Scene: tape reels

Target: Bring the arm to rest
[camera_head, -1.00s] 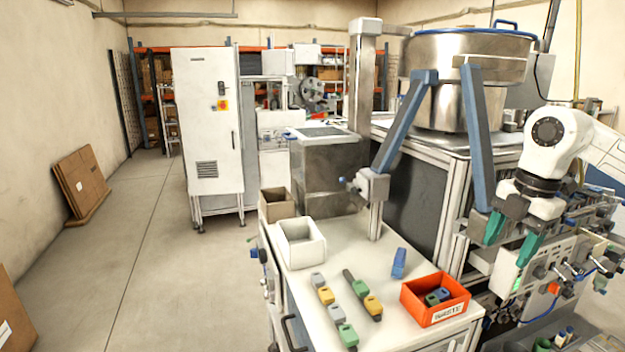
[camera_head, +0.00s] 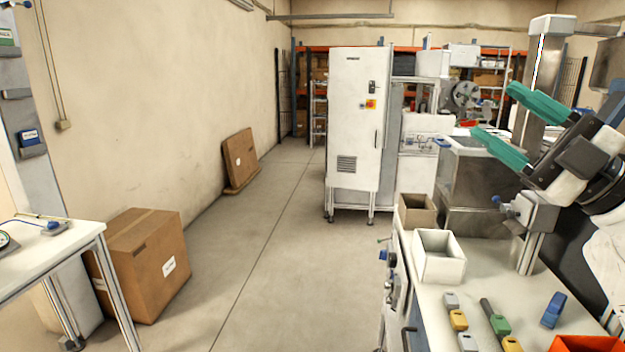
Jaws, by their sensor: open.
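My gripper (camera_head: 508,123) is at the upper right, with two green fingers spread apart and nothing between them. The fingers point left, in front of the grey column and the steel box behind the bench. My white and black wrist is at the right edge, and the rest of the arm is mostly cut off there. The gripper is above the white bench (camera_head: 462,284) and appears clear of the things on it.
The bench bears a white bin (camera_head: 438,258), a brown bin (camera_head: 416,212), several small coloured pieces, a blue piece (camera_head: 553,309) and an orange box (camera_head: 585,344). A cardboard box (camera_head: 140,262) and table stand left. The middle floor is open.

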